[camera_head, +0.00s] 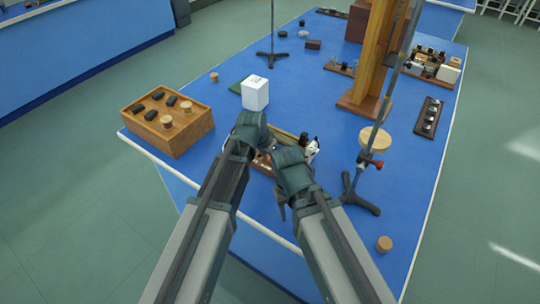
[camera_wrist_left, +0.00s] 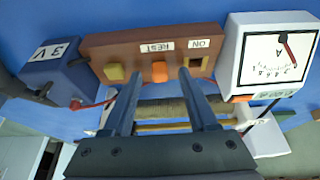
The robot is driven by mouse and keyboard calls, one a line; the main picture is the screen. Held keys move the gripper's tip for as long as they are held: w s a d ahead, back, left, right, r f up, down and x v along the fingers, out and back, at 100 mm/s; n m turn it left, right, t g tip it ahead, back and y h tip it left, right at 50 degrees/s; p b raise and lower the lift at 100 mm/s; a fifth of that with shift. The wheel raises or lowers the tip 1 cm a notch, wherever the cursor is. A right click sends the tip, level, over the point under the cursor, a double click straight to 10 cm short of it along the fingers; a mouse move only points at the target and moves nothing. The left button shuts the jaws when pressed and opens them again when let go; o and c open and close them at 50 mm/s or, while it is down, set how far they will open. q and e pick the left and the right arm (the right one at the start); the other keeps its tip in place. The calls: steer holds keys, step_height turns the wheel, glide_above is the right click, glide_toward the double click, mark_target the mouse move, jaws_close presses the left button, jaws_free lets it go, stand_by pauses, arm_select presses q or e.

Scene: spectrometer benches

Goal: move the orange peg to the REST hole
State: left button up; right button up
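In the left wrist view the orange peg (camera_wrist_left: 159,71) stands at the REST label on a brown wooden block (camera_wrist_left: 100,47), and the REST hole under it is hidden. A dark square opening (camera_wrist_left: 198,64) shows by the ON label, and a yellow square piece (camera_wrist_left: 114,73) sits at the other end. My left gripper (camera_wrist_left: 160,78) is open, with a finger on each side of the peg and gaps between. In the head view my left gripper (camera_head: 262,147) and right gripper (camera_head: 287,158) are close together over the block; the right one's fingers are unclear.
A blue 3V box (camera_wrist_left: 55,68) and a white meter (camera_wrist_left: 267,55) flank the block. A wooden tray (camera_head: 150,137) stands left, a white box (camera_head: 255,93) behind. A stand (camera_head: 352,197) is right. The blue table (camera_head: 320,95) has clear areas.

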arm_select(q)
steer(key=p+v, duration=1.2)
steer(key=v, duration=0.2)
steer(key=shift+p, duration=0.4)
arm_select(e)
step_height(320, 180, up, 13)
steer(key=shift+f, duration=0.15)
arm_select(q)
steer(key=shift+f, duration=0.15)
steer(key=shift+s, duration=0.1)
